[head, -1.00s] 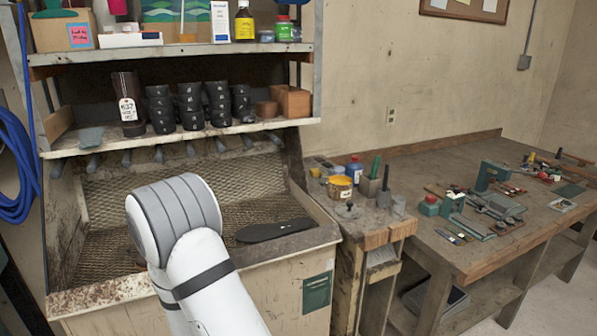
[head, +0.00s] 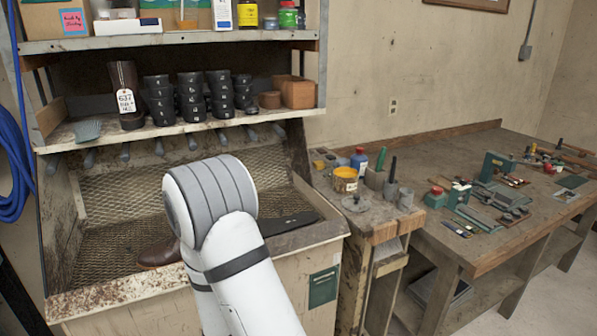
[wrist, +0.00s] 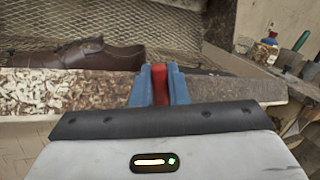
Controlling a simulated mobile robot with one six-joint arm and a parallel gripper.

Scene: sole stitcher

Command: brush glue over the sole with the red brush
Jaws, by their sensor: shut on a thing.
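My gripper (wrist: 159,85) shows in the wrist view with its blue fingers shut on the red brush (wrist: 159,82). Only the red handle shows; its bristles are hidden. The gripper is at the front edge of the mesh-backed bench. In the head view my arm hides the gripper. The black sole (head: 290,223) lies flat on the bench's right side, partly hidden behind my arm. A yellow can (head: 345,181), perhaps of glue, stands on the small side table to the right.
A brown shoe (wrist: 82,54) lies on the bench, left of my gripper; in the head view it is partly behind my arm (head: 157,253). A shelf (head: 165,131) with black cups and a boot hangs above. A tool-covered workbench (head: 430,160) stands to the right.

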